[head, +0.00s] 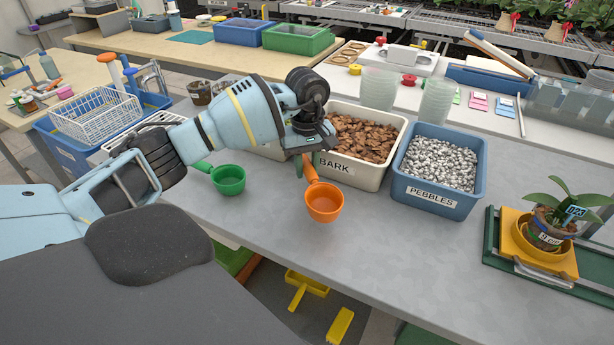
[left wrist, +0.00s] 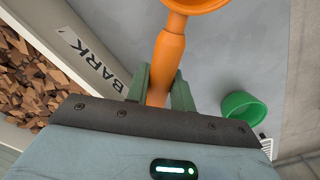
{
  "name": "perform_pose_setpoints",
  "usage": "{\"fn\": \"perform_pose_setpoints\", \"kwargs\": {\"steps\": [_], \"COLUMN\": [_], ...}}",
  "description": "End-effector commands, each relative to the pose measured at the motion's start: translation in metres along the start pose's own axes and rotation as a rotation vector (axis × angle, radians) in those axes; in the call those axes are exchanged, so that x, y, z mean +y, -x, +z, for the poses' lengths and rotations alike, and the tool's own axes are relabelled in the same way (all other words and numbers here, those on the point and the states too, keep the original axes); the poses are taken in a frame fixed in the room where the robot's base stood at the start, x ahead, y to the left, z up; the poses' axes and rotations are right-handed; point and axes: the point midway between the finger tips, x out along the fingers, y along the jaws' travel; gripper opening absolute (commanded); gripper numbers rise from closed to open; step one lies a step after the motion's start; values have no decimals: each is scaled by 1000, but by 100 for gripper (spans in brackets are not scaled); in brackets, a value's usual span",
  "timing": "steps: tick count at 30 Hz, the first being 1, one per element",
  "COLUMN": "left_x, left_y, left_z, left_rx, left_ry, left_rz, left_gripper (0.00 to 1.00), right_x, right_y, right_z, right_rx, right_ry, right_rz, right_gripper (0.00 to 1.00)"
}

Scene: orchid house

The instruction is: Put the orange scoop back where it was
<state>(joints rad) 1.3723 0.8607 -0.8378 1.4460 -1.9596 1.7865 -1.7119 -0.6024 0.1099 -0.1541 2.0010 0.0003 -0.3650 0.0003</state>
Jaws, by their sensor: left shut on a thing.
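The orange scoop (head: 324,203) is in front of the bark bin (head: 348,172) in the head view. My left gripper (head: 305,158) is shut on its handle. In the left wrist view the orange handle (left wrist: 166,62) runs up between the two green fingers (left wrist: 160,88), and the scoop's bowl is cut off at the top edge. Whether the bowl touches the table cannot be told. A green scoop (head: 228,179) lies on the table to the left of the orange one; it also shows in the left wrist view (left wrist: 243,106). My right gripper is not in view.
A blue bin of pebbles (head: 437,196) stands right of the bark bin. A potted orchid (head: 549,228) stands on a green and yellow tray at the far right.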

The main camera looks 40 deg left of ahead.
Motion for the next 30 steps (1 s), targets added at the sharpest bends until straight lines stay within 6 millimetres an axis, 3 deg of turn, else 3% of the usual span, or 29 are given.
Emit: {"fn": "perform_pose_setpoints", "kwargs": {"steps": [7,20,21,25,30], "left_x": [0,0,0,0,0], "left_y": [-31,-39,-38,-38,-38], "left_z": [-1,-1,-1,-1,-1], "left_rx": [1,1,1,1,1], "left_ry": [0,0,0,1,1], "left_rz": [2,0,0,0,0], "left_gripper": [0,0,29,45,45], "right_x": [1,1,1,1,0], "right_y": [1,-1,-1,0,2], "right_z": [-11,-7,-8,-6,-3], "right_rx": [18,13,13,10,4], "right_ry": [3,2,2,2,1], "right_rz": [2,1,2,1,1], "right_gripper": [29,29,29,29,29]}}
